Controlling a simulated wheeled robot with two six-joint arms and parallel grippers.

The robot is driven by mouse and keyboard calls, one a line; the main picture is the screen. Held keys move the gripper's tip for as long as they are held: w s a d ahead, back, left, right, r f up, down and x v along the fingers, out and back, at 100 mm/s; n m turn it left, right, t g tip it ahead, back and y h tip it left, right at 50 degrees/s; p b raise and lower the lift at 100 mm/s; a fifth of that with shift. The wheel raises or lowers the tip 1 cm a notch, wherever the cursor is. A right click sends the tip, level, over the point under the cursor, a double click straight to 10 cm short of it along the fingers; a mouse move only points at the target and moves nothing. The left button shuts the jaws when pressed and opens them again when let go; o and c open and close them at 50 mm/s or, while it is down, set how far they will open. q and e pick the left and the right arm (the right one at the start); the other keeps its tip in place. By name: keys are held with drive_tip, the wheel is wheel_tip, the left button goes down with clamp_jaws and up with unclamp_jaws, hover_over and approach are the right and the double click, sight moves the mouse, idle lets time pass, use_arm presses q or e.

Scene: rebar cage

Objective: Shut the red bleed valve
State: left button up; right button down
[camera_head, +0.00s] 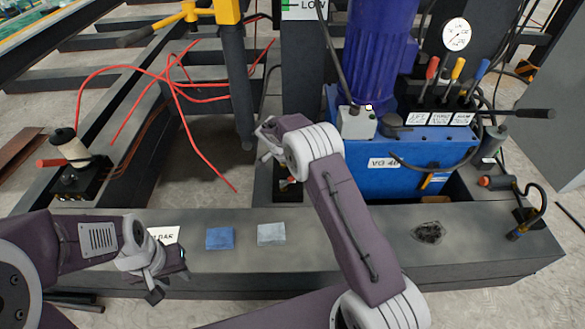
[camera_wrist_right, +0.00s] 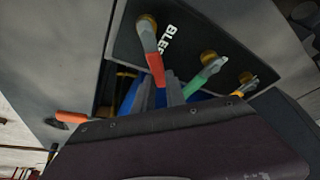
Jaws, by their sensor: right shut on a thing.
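The red bleed valve is a red-orange lever (camera_wrist_right: 152,52) on a brass stem. It stands on a dark panel beside a partly hidden label starting "BLE" in the right wrist view. My right gripper (camera_wrist_right: 160,92) is shut on the lever's lower end, its grey fingers on either side. In the head view, my right gripper (camera_head: 275,152) is above the small valve block (camera_head: 287,190), and my own wrist hides part of it. My left gripper (camera_head: 168,287) is open and empty over the bench's left front, fingers apart.
A green lever (camera_wrist_right: 205,75) and a yellow lever (camera_wrist_right: 243,87) are close beside the red one. The blue pump unit (camera_head: 410,150) with several levers stands right. A blue cloth (camera_head: 220,238) and a grey cloth (camera_head: 271,234) lie on the bench (camera_head: 330,262). Red hoses (camera_head: 200,145) hang left.

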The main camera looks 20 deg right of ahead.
drive_tip(key=s+m+g+p, duration=0.1)
drive_tip(key=m, duration=0.1)
drive_tip(key=s+m+p, duration=0.1)
drive_tip(key=m, duration=0.1)
drive_tip(key=shift+s+d+r+m+g, duration=0.1)
drive_tip(key=shift+s+d+m+g, duration=0.1)
drive_tip(key=shift+m+g, duration=0.15)
drive_tip(key=shift+s+a+m+g+p, duration=0.1)
drive_tip(key=shift+s+m+g+p, duration=0.3)
drive_tip(key=shift+m, duration=0.45)
drive_tip(key=shift+s+m+g+p, duration=0.35)
drive_tip(key=shift+s+m, duration=0.1)
drive_tip(key=shift+m, duration=0.35)
drive_tip(key=shift+s, duration=0.1)
drive_tip(key=c, duration=1.4)
unclamp_jaws()
drive_tip(key=shift+o, duration=0.2)
drive_tip(key=p+v, duration=0.4)
drive_tip(key=v, duration=0.5)
drive_tip(key=shift+p, duration=0.3)
